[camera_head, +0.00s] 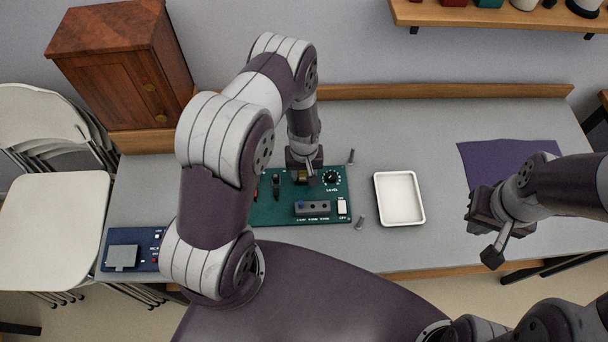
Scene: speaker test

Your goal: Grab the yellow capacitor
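A small yellow-gold part (302,177), likely the yellow capacitor, shows at the upper middle of the green circuit board (270,213). My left gripper (304,173) points down right over it, with dark fingers at its sides. The fingers hide part of it, and I cannot tell whether they grip it or whether it is lifted off the board. My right gripper (480,214) is above the table at the right, far from the board, with nothing visible in it. Its fingertips are not clear.
The board carries a black knob (331,178), a grey block (312,208) and a white switch (342,207). An empty white tray (420,218) lies to its right. A blue board (147,238) is at the left, a purple cloth (490,154) at the right, and a wooden cabinet (118,65) behind.

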